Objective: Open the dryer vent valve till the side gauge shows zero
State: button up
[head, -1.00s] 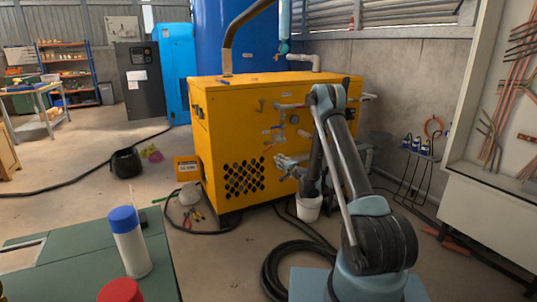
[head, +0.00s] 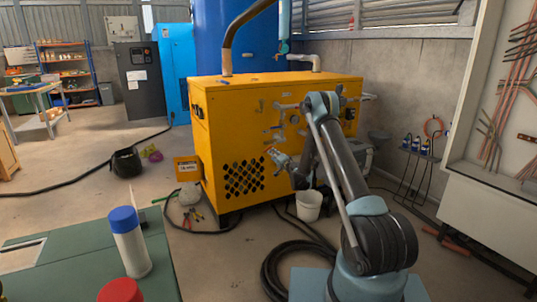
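The yellow dryer cabinet (head: 222,125) stands in the middle of the head view. Pipes and small valves (head: 276,128) run along its right-hand face. A small round gauge (head: 294,119) sits among them; its needle is too small to read. I cannot tell which valve is the vent valve or how its handle stands. My gripper (head: 273,154) is in front of this face, below and left of the gauge, close to the lower pipework. Its fingers are too small to show whether they are open or touching anything. My arm covers part of the face to the right.
A white bucket (head: 309,205) stands on the floor below the pipes. Black hose (head: 283,262) lies coiled by my base. A green table (head: 75,262) with a blue-capped bottle (head: 129,243) is at front left. A wire rack (head: 415,165) stands at right.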

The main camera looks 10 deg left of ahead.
aim_at(267, 150)
jog(key=x, duration=0.8)
jog(key=shift+a, duration=0.1)
grip_shut()
